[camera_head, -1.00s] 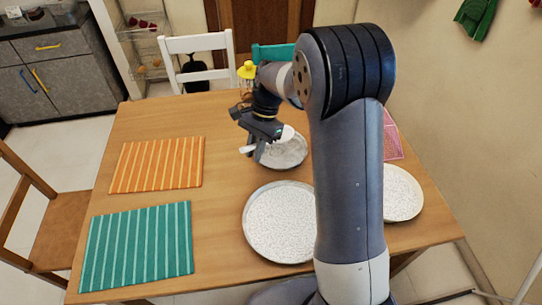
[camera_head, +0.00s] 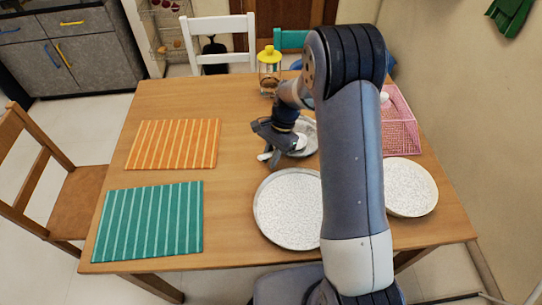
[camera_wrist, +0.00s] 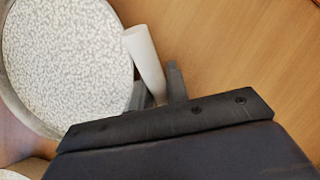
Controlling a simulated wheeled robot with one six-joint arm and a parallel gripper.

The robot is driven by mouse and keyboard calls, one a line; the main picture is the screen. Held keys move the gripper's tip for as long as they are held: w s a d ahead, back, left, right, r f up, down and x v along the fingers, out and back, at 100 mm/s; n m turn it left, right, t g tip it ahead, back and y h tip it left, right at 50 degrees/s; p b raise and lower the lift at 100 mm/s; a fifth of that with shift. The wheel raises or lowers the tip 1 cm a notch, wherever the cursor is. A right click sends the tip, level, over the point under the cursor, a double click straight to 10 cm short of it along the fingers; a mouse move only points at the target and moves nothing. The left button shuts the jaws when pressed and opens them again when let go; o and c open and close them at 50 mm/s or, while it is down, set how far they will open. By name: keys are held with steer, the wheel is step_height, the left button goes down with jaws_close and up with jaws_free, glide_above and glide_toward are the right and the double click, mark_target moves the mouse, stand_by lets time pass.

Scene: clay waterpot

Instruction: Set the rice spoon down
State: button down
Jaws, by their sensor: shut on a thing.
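The white rice spoon (camera_wrist: 144,58) is held between the fingers of my gripper (camera_wrist: 157,90) in the wrist view. One end of it sticks out past the fingers, over bare wood beside a speckled plate (camera_wrist: 65,55). In the head view my gripper (camera_head: 268,158) is low over the table (camera_head: 235,195), behind the near speckled plate (camera_head: 288,208) and left of the smaller far plate (camera_head: 311,132). A white end of the spoon (camera_head: 263,156) shows at the fingertips. Whether the spoon touches the table I cannot tell.
An orange striped mat (camera_head: 173,144) and a green striped mat (camera_head: 148,222) lie at the left. A glass jar with a yellow lid (camera_head: 269,68) stands at the back. A pink basket (camera_head: 400,125) and another plate (camera_head: 410,187) are at the right. Bare wood lies between mats and plates.

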steer(key=shift+f, duration=0.2)
steer(key=c, duration=1.4)
jaws_free()
steer(key=shift+r, duration=0.1)
steer(key=shift+o, duration=0.2)
steer(key=v, duration=1.2)
steer(key=shift+r, duration=0.2)
